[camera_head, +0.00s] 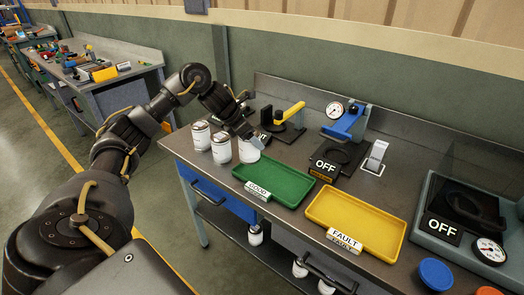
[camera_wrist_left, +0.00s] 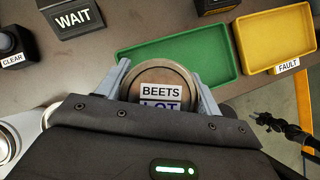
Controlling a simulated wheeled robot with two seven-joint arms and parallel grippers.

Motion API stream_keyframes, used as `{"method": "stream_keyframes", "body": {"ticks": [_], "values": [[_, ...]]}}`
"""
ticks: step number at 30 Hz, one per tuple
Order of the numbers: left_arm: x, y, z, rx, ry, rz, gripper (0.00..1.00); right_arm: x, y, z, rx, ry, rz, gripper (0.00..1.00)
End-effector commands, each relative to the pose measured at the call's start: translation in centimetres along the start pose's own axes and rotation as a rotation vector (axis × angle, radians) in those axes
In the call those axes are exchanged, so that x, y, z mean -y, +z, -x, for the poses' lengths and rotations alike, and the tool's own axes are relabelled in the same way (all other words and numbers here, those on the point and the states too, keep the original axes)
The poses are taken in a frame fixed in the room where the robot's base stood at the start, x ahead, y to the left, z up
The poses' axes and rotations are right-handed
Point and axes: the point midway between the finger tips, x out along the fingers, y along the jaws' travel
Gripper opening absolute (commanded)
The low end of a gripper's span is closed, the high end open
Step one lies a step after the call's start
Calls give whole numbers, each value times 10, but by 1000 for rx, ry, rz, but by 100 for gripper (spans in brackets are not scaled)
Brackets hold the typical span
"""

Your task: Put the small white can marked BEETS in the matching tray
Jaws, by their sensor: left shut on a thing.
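My left gripper (camera_head: 243,132) is shut on a small white can (camera_head: 249,151) near the back left of the bench. In the left wrist view the can's lid (camera_wrist_left: 160,74) reads BEETS and LOT, between the fingertips of the gripper (camera_wrist_left: 165,84). I cannot tell whether its base touches the bench. The green tray (camera_head: 273,178), marked GOOD, is empty, right of the can; it also shows in the left wrist view (camera_wrist_left: 180,42). The yellow tray (camera_head: 355,218), marked FAULT, is empty, farther right, and shows there too (camera_wrist_left: 272,38).
Two other white cans (camera_head: 221,148) (camera_head: 201,135) stand left of the held can. A dark box (camera_wrist_left: 75,18) reading WAIT stands behind. An OFF box (camera_head: 326,166), a gauge (camera_head: 334,110) and a yellow-handled device (camera_head: 289,115) stand along the back.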

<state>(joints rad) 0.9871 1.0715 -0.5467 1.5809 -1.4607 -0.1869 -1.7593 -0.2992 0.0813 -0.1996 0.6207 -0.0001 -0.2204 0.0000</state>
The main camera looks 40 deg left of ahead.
Motion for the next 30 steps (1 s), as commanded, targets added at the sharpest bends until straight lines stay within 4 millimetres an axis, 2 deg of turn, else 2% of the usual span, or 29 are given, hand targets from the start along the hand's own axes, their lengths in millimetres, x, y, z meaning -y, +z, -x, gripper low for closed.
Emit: {"method": "stream_keyframes", "body": {"ticks": [3,6,12,15,22,30], "values": [[2,3,-22,4,-3,2,30,-2,0,0,0,2,1,36],[2,4,-32,4,0,1,30,-2,0,2,0,3,1,36],[2,5,-36,5,3,-1,30,-2,0,2,0,2,1,36],[4,5,-46,3,-2,1,30,-2,0,2,0,2,1,36],[3,-10,-66,1,-1,1,30,1,-1,18,0,-1,0,36],[2,-12,-69,5,2,-1,30,5,-2,17,0,-6,-2,36]]}}
